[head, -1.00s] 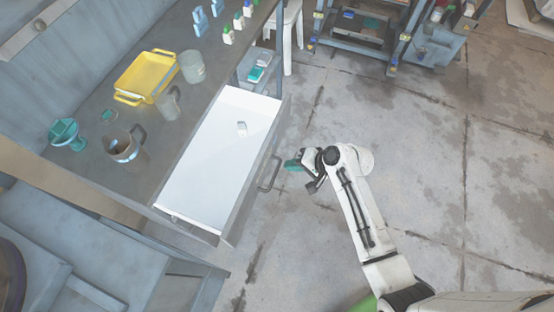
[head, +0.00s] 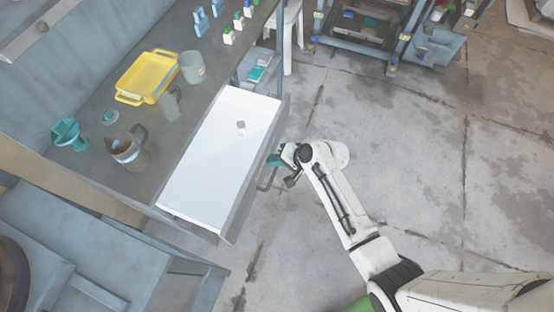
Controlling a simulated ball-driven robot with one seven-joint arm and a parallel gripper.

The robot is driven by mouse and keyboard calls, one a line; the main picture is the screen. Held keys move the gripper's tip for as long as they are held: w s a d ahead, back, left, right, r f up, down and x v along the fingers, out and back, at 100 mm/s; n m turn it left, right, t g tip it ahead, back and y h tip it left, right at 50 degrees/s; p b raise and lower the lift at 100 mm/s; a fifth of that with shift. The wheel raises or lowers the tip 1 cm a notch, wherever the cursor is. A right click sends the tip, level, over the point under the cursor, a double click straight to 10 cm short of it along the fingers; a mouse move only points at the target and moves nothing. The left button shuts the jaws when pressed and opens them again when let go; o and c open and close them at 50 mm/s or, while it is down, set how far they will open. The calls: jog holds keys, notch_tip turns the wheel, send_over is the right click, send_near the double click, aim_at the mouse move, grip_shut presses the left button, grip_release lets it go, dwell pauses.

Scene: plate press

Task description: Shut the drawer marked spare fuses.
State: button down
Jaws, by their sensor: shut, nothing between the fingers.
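A wide drawer (head: 200,190) with a white inside stands pulled out from the long grey workbench. A small pale block (head: 241,125) lies in it. The drawer's grey front (head: 248,190) faces right and carries a bar handle (head: 268,178). No label is readable from this angle, so I cannot tell whether it is marked spare fuses. My gripper (head: 274,160) is shut and empty, with teal fingertips at the drawer front near the upper end of the handle. I cannot tell whether they touch it.
On the workbench (head: 95,150) stand a yellow tray (head: 150,77), a brown jug (head: 128,150), grey cups, a teal item and several small bottles. A white stool (head: 290,30) and a shelf rack (head: 375,30) stand at the back. The concrete floor to the right is clear.

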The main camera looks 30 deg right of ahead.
jog(key=b, duration=0.7)
send_over(219, 150)
jog(key=shift+s+d+f, duration=0.1)
jog(key=shift+s, duration=0.05)
jog(key=shift+w+r, duration=0.2)
jog(key=shift+r, duration=0.05)
jog(key=shift+w+r, duration=0.1)
